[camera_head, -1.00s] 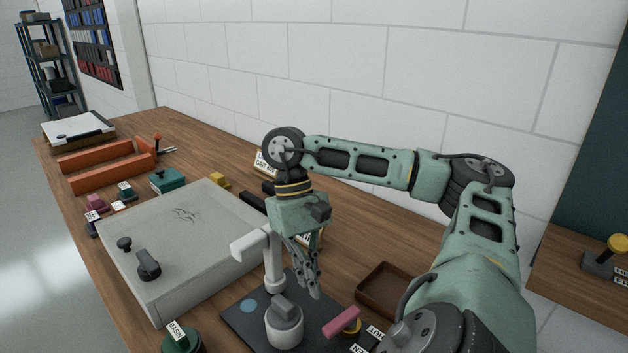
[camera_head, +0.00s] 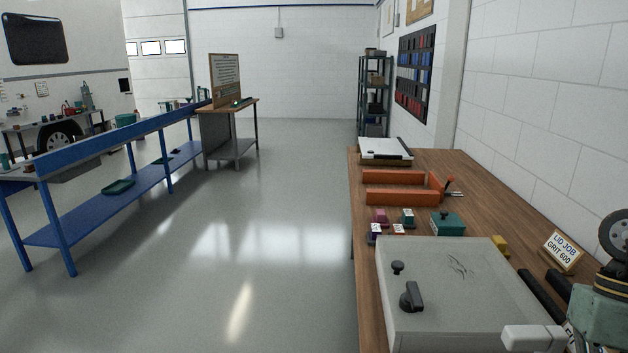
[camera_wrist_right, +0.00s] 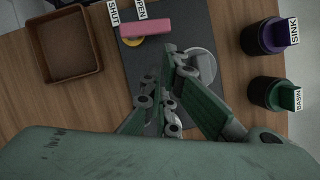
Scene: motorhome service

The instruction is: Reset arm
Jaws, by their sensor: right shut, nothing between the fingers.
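My right gripper (camera_wrist_right: 166,78) is shut and empty in the right wrist view, hanging over a dark mat (camera_wrist_right: 144,60) on the wooden bench. A pink handle (camera_wrist_right: 146,28) over a yellow base lies just beyond its fingers. A grey-white round fitting (camera_wrist_right: 200,62) is partly hidden behind the fingers. In the head view only a piece of my right arm (camera_head: 605,310) shows at the lower right edge. My left gripper is in neither view.
A grey lid panel (camera_head: 450,285) with dark knobs lies on the wooden bench (camera_head: 490,185). Beyond it are an orange bracket (camera_head: 400,190) and a teal block (camera_head: 447,223). A brown tray (camera_wrist_right: 62,80) and labelled SINK (camera_wrist_right: 265,36) and BASIN (camera_wrist_right: 272,94) pieces flank the mat. Open floor (camera_head: 290,190) lies left.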

